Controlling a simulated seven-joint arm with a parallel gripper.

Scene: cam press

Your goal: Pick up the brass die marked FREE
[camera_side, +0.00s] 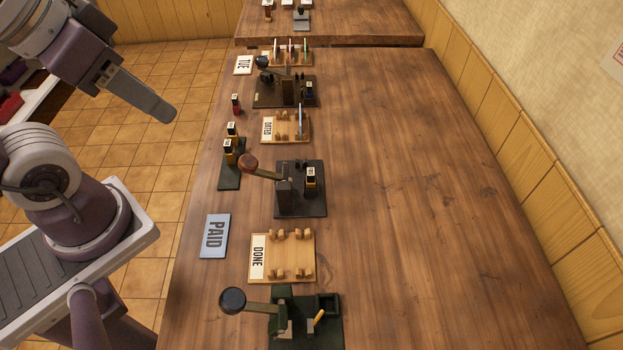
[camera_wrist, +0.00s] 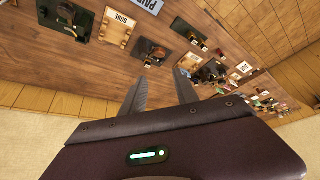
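My gripper (camera_side: 160,110) hangs in the air at the upper left in the side view, left of the table and touching nothing. In the wrist view its two fingers (camera_wrist: 161,76) stand apart with nothing between them. Two brass dies with pale tops, one at the back (camera_side: 232,131) and one in front (camera_side: 228,151), stand on a small dark tray (camera_side: 229,183) at the table's left side. Another brass-coloured die (camera_side: 310,177) sits on the middle press (camera_side: 287,205). The marks on the dies are too small to read, so I cannot tell which says FREE.
A red die (camera_side: 236,104) stands behind the tray. The middle press's brown-knobbed lever (camera_side: 249,164) reaches toward the tray. A PAID plate (camera_side: 215,236), a DONE rack (camera_side: 300,258), a green press (camera_side: 330,335) and a rear press (camera_side: 272,98) line the left half. The table's right half (camera_side: 430,200) is clear.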

